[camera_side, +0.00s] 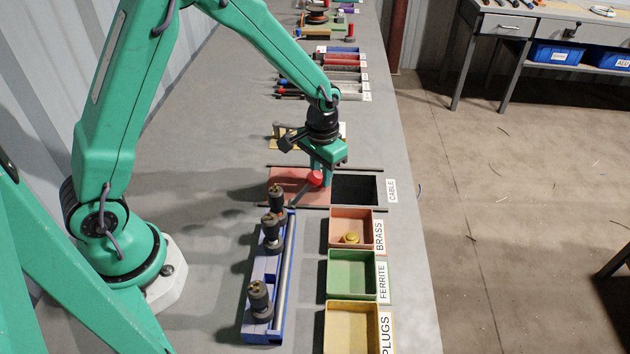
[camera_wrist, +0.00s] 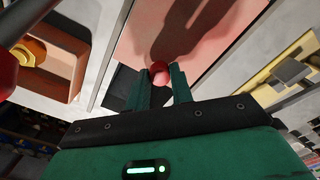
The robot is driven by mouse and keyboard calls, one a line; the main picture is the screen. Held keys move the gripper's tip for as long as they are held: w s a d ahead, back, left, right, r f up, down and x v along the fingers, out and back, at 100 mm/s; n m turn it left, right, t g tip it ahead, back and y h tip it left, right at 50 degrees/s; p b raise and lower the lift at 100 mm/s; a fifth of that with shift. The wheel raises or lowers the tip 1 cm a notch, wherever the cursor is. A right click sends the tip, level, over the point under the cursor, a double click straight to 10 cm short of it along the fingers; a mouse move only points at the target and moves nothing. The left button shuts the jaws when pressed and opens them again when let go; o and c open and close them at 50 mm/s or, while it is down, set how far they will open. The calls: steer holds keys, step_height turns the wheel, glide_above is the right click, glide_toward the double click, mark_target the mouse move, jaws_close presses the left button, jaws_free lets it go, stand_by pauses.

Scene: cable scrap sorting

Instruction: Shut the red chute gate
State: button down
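The red chute gate (camera_side: 290,184) is a flat reddish plate between two dark rails. It lies left of the dark chute opening (camera_side: 355,189), which is uncovered beside the CABLE label. In the wrist view the gate (camera_wrist: 200,25) fills the top. A round red knob (camera_side: 315,179) stands on the gate near its right edge. My gripper (camera_side: 321,180) is down at the knob. In the wrist view the knob (camera_wrist: 158,69) lies between the fingertips of my gripper (camera_wrist: 160,78). I cannot tell if both fingers press on it.
A brass tray (camera_side: 335,241) holding a yellow piece, a green ferrite tray (camera_side: 330,274) and a yellow plugs tray (camera_side: 332,337) stand in front. A blue rack (camera_side: 258,275) with several dark knobs is left of them. More trays (camera_side: 343,61) lie behind.

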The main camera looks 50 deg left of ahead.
steer(key=shift+w, duration=0.1)
steer(key=w+d, duration=0.9)
stand_by(0.4)
steer(key=c, duration=1.5)
jaws_free()
steer(key=o, duration=0.3)
steer(key=shift+s, duration=0.15)
steer(key=shift+a, duration=0.1)
steer(key=shift+r, duration=0.1)
step_height(320, 180, up, 8)
